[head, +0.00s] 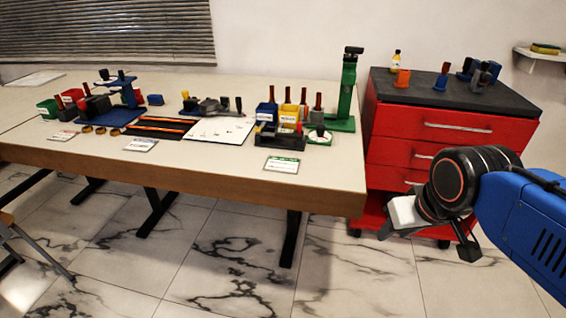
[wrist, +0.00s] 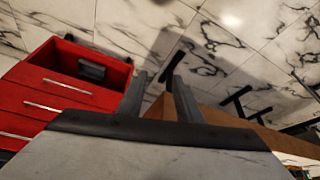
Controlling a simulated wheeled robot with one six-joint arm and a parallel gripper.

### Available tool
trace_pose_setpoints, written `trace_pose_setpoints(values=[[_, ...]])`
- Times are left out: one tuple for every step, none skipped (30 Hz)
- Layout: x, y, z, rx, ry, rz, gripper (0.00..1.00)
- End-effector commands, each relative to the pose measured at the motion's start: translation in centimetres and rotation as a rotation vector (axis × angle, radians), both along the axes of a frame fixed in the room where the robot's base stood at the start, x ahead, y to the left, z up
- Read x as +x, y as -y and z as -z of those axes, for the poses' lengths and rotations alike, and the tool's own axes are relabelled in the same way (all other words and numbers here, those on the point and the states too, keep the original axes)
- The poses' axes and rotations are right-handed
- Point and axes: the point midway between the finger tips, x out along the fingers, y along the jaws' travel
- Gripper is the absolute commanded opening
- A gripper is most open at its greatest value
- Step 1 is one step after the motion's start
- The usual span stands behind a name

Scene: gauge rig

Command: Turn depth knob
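A tall green stand (head: 347,92) with a dark top is upright at the right end of the workbench in the head view. Its dark top may be a knob, but I cannot tell for sure which part is the depth knob. My gripper (head: 428,238) is in front of the red drawer cabinet, right of the bench and well apart from the stand. In the wrist view my gripper (wrist: 160,76) shows two grey fingers with a gap between them and nothing held. The wrist view shows no knob.
The red cabinet (head: 400,150) stands right of the workbench (head: 215,172), with handled tools on its dark top. A white card (head: 282,164) lies near the bench's front edge. Marble floor is clear in front.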

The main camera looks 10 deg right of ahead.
Motion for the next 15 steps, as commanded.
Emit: trace_pose_setpoints(values=[[0.0, 0.0, 0.0, 0.0, 0.0, 0.0, 0.32], [0.0, 0.0, 0.0, 0.0, 0.0, 0.0, 0.32], [0.0, 0.0, 0.0, 0.0, 0.0, 0.0, 0.32], [0.0, 0.0, 0.0, 0.0, 0.0, 0.0, 0.32], [0.0, 0.0, 0.0, 0.0, 0.0, 0.0, 0.32], [0.0, 0.0, 0.0, 0.0, 0.0, 0.0, 0.32], [0.0, 0.0, 0.0, 0.0, 0.0, 0.0, 0.32], [0.0, 0.0, 0.0, 0.0, 0.0, 0.0, 0.32], [0.0, 0.0, 0.0, 0.0, 0.0, 0.0, 0.32], [0.0, 0.0, 0.0, 0.0, 0.0, 0.0, 0.32], [0.0, 0.0, 0.0, 0.0, 0.0, 0.0, 0.35], [0.01, 0.0, -0.02, 0.0, 0.0, 0.0, 0.4], [0.09, -0.01, -0.07, 0.001, 0.0, -0.001, 0.4], [0.23, -0.03, -0.18, -0.001, -0.001, -0.004, 0.4], [0.53, -0.06, -0.42, -0.001, -0.002, -0.009, 0.4]])
